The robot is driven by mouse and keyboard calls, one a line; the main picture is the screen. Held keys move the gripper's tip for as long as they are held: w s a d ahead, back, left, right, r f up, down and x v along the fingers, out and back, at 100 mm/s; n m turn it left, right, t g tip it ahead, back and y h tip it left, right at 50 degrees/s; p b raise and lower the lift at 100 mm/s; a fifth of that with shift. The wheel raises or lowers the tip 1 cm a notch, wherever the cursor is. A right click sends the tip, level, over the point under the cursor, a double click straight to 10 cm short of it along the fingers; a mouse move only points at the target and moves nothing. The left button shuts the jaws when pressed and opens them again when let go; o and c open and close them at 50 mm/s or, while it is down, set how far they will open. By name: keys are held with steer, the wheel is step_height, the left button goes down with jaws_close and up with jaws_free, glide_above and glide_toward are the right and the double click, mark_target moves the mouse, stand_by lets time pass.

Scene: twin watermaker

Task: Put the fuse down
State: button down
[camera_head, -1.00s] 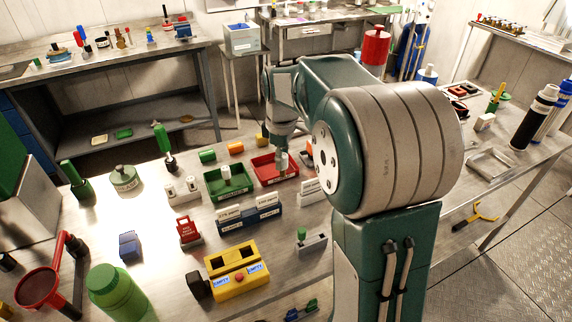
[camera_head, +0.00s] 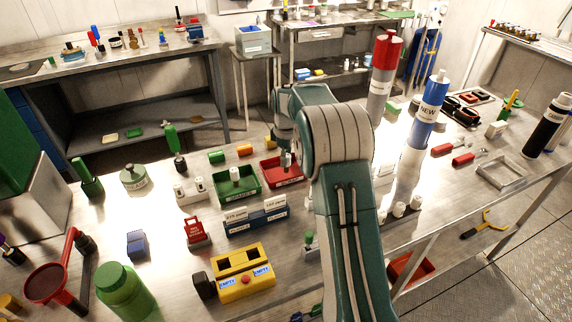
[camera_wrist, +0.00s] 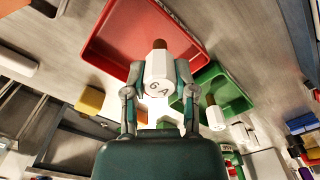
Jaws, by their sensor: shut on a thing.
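The fuse (camera_wrist: 158,76) is a white faceted piece with a brown end and the marking "6 A", seen in the wrist view. My gripper (camera_wrist: 157,92) is shut on it, one finger on each side. The fuse shows over the red tray (camera_wrist: 105,45); whether it touches the tray floor I cannot tell. In the head view my gripper (camera_head: 286,152) points down at the red tray (camera_head: 284,184), and my arm hides part of the tray's right side. The green tray (camera_head: 241,199) beside it holds another white fuse (camera_head: 235,174).
A blue label holder (camera_head: 256,220) and a yellow tester with "EMPTY" labels (camera_head: 243,287) stand in front of the trays. A white block with two fuses (camera_head: 190,192) is left of the green tray. Yellow and green pieces (camera_head: 216,157) lie behind. Tall cylinders (camera_head: 425,115) stand to the right.

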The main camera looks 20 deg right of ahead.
steer(key=shift+f, duration=1.25)
steer(key=shift+c, duration=2.1)
jaws_free()
steer(key=shift+f, duration=0.1)
